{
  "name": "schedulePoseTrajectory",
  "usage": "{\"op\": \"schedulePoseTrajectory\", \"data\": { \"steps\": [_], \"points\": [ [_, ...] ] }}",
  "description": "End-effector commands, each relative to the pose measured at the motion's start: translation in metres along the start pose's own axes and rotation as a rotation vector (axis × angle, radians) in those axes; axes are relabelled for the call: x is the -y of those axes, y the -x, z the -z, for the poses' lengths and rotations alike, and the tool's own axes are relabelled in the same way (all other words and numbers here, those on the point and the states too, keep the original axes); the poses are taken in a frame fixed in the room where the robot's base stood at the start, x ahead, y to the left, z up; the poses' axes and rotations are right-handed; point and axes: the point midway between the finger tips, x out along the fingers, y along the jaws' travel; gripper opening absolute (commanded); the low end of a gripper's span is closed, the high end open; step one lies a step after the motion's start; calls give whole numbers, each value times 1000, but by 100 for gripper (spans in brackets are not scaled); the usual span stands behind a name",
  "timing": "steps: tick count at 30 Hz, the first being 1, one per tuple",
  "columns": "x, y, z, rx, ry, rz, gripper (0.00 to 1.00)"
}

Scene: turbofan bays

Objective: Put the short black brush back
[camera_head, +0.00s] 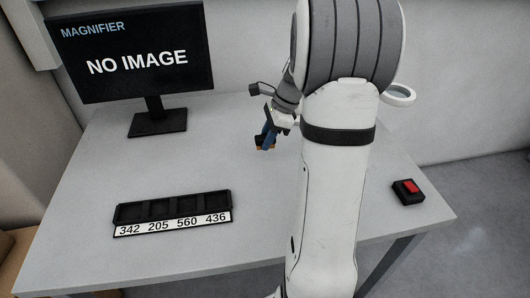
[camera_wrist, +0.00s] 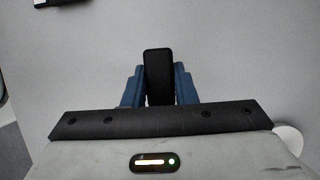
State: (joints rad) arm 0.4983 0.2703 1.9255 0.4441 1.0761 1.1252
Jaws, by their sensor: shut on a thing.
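My gripper (camera_head: 266,139) is above the back middle of the table in the head view, partly hidden by my arm. In the wrist view, its blue fingers (camera_wrist: 159,86) are shut on a short black block-shaped thing, the black brush (camera_wrist: 158,72), which stands between them. In the head view only a dark and orange bit of it shows at the fingertips. A black holder (camera_head: 172,207) with several compartments lies at the front left of the table, labelled 342, 205, 560 and 436. Its compartments look empty.
A monitor (camera_head: 131,52) reading "NO IMAGE" stands at the back left of the table (camera_head: 240,190). A black box with a red button (camera_head: 408,191) sits at the right edge. A round magnifier (camera_head: 399,94) shows behind my arm. The table between holder and gripper is clear.

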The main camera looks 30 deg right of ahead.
Motion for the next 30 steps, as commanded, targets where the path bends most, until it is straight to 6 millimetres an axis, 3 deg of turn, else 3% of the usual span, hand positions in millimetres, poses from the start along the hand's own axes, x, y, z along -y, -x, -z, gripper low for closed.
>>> {"op": "schedulePoseTrajectory", "data": {
  "steps": [12,23,24,30],
  "points": [
    [0,-52,18,0,6,-4,7],
    [0,-56,19,0,8,-3,7],
    [0,-56,19,0,8,-2,27],
    [0,-55,18,0,9,-3,43]
  ]
}}
